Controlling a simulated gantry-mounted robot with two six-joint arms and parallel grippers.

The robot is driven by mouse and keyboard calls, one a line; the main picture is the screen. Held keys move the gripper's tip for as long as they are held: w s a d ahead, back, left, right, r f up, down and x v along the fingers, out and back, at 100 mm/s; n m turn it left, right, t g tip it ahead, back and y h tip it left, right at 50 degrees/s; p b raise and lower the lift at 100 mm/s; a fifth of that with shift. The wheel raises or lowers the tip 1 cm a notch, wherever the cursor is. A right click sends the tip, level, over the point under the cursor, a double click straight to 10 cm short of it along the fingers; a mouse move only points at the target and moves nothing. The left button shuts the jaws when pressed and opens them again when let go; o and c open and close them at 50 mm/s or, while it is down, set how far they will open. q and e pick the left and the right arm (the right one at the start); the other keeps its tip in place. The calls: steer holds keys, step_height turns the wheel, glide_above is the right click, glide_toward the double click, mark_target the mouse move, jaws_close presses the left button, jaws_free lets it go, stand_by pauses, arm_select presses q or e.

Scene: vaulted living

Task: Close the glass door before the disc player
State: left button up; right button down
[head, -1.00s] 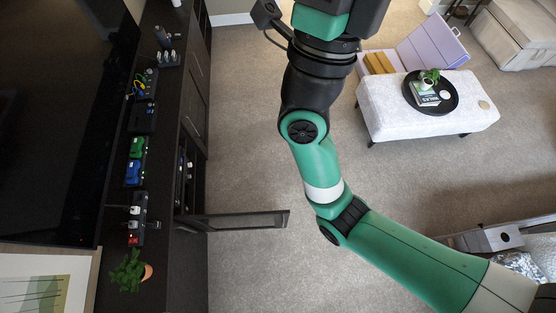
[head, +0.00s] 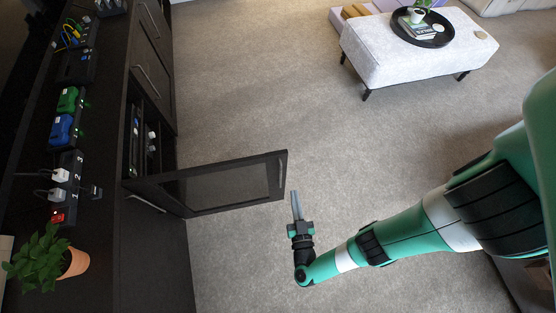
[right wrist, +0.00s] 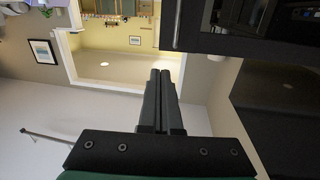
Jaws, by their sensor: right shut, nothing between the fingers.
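The glass door (head: 225,184) has a dark frame and stands swung open from the dark cabinet (head: 150,245), reaching out over the carpet in the head view. Its handle is near the free end. Behind the opening are shelves with dark devices (head: 140,140); I cannot tell which is the disc player. My right gripper (head: 296,198) is shut and empty, just right of the door's free end and apart from it in the picture. In the right wrist view its closed fingers (right wrist: 158,85) show in the middle. My left gripper is not in view.
The cabinet top holds a potted plant (head: 45,255), a power strip (head: 68,185), and blue (head: 61,129) and green (head: 67,99) items. A white ottoman (head: 385,55) with a black tray (head: 425,30) stands at the upper right. Carpet between is clear.

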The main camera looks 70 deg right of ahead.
step_height(320, 180, down, 6)
steer(key=n+t+b, duration=0.1)
steer(key=b, duration=0.4)
glide_toward(284, 161)
steer(key=shift+t+y, duration=0.3)
steer(key=x, duration=0.6)
steer(key=shift+d+r, duration=0.2)
steer(key=shift+d, duration=0.2)
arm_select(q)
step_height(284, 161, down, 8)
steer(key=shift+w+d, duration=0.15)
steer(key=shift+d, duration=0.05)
arm_select(e)
steer(key=shift+d, duration=0.1)
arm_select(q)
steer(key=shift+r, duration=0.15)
